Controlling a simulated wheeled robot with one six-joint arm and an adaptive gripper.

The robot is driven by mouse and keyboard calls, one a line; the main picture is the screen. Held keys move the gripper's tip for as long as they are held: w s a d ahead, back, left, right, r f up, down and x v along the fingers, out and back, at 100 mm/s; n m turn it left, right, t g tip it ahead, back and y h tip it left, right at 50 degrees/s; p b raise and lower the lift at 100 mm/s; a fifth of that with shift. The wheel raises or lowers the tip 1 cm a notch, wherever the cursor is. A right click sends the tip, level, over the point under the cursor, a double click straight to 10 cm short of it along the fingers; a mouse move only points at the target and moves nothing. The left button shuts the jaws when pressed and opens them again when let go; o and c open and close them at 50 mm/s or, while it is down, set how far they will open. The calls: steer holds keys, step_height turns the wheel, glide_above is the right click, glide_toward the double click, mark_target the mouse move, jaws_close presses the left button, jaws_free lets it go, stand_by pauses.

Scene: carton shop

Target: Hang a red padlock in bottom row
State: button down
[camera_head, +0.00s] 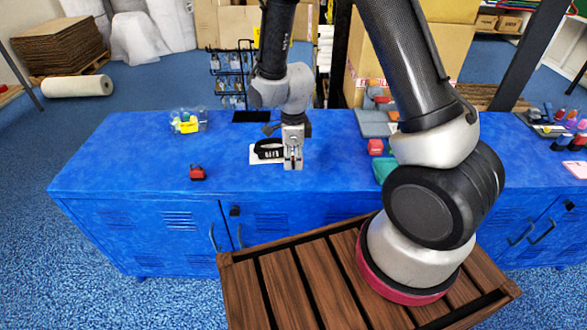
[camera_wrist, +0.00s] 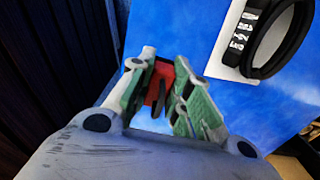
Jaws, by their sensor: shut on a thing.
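My gripper (camera_head: 292,164) is above the blue cabinet top. In the wrist view its green-padded fingers (camera_wrist: 157,104) are shut on a red padlock (camera_wrist: 163,72), which shows as a red body with dark parts between the fingers. In the head view my gripper hides this padlock. Another red padlock (camera_head: 197,173) lies on the cabinet top to the left of my gripper. A black wire rack (camera_head: 231,62) stands behind the cabinet with packaged items hanging in several rows. Its bottom row (camera_head: 233,102) shows small and unclear.
A black coiled cable lock (camera_head: 268,149) on a white card lies just left of my gripper. A clear bin (camera_head: 188,121) with yellow items stands at the back left of the cabinet top (camera_head: 125,165). A red item (camera_head: 375,147) and grey and green trays lie to the right.

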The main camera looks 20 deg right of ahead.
mark_target(293, 167)
steer(key=shift+f, duration=2.2)
steer(key=shift+f, duration=0.1)
steer(key=shift+f, duration=0.15)
steer(key=c, duration=1.3)
jaws_free()
